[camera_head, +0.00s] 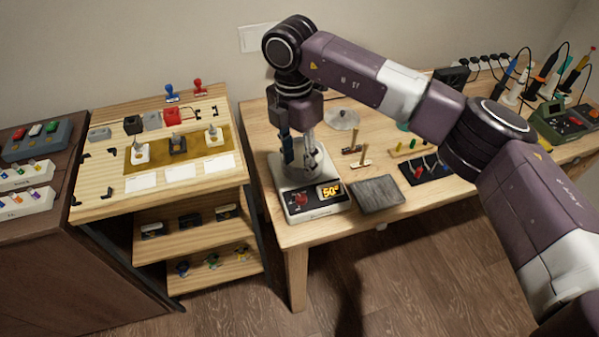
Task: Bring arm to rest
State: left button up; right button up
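My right arm reaches in from the right edge and bends down over the left part of the wooden workbench (335,230). My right gripper (299,160) points downward over a white device with a round plate and a lit yellow display (308,203). Its fingers look apart, with nothing clearly seen between them. I cannot tell whether the fingertips touch the plate. My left gripper and arm are not in view.
A grey slab (378,194), small hammers (353,146) and a dark mat with coloured tools (424,167) lie beside the device. Soldering tools stand at the far right. A tiered wooden stand (100,203) and a dark cabinet (60,265) are left. Floor shows in front.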

jog(key=shift+r, duration=0.4)
